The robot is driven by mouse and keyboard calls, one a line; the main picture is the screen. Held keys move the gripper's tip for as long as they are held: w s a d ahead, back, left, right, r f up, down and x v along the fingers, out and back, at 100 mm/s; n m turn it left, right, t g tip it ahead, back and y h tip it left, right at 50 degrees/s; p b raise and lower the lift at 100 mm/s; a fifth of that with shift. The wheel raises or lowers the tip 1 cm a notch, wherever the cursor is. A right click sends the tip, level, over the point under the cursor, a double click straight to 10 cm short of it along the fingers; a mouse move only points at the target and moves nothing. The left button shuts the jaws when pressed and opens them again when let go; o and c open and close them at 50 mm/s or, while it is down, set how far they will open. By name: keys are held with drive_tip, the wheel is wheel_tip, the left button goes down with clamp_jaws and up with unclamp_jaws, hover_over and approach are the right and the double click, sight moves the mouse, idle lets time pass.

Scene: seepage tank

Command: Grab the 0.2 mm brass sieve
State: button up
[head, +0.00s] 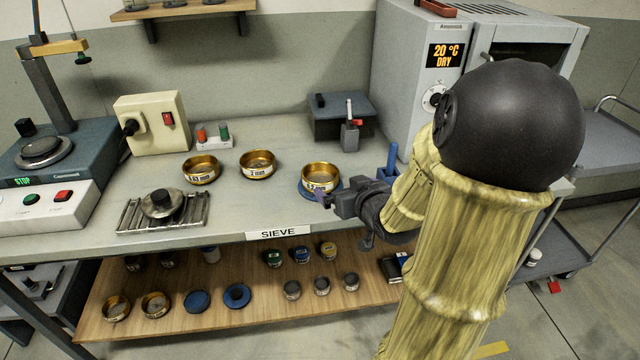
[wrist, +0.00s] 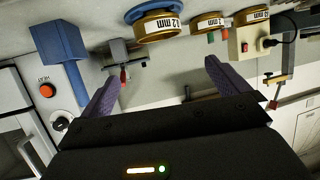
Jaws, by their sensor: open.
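The 0.2 mm brass sieve (head: 320,178) stands upright on a blue ring (head: 308,192) on the bench, the rightmost of three brass sieves. In the wrist view it appears upside down at the top, its white label on the 0.2 mm sieve (wrist: 158,25) readable. My gripper (head: 345,218) is open and empty, at the bench's front edge just right of and nearer than the sieve. In the wrist view my gripper (wrist: 163,78) has both fingers spread, with the sieve beyond them and not between them.
Two other brass sieves (head: 258,165) (head: 201,170) stand to the left. A blue upright block (head: 392,158) and a grey device with a red-tipped lever (head: 350,135) stand nearby. The oven (head: 425,90) is behind right. A lower shelf (head: 180,315) holds several items.

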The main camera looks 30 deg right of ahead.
drive_tip(key=shift+w+r+p, duration=0.1)
drive_tip(key=shift+r+p, duration=0.05)
drive_tip(key=shift+p, duration=0.25)
drive_tip(key=w+p, duration=0.1)
drive_tip(key=p, duration=0.4)
drive_tip(key=shift+w, duration=0.25)
drive_tip(key=shift+w+f+p, duration=0.2)
drive_tip(key=shift+f+p, duration=0.1)
drive_tip(key=shift+p, duration=0.95)
drive_tip(key=p, duration=0.2)
approach(320, 178)
drive_tip(key=w, duration=0.1)
drive_tip(key=w+r, duration=0.1)
drive_tip(key=w, duration=0.1)
drive_tip(key=shift+w+a+r, duration=0.1)
drive_tip(key=shift+w+r, duration=0.1)
drive_tip(key=shift+w, duration=0.15)
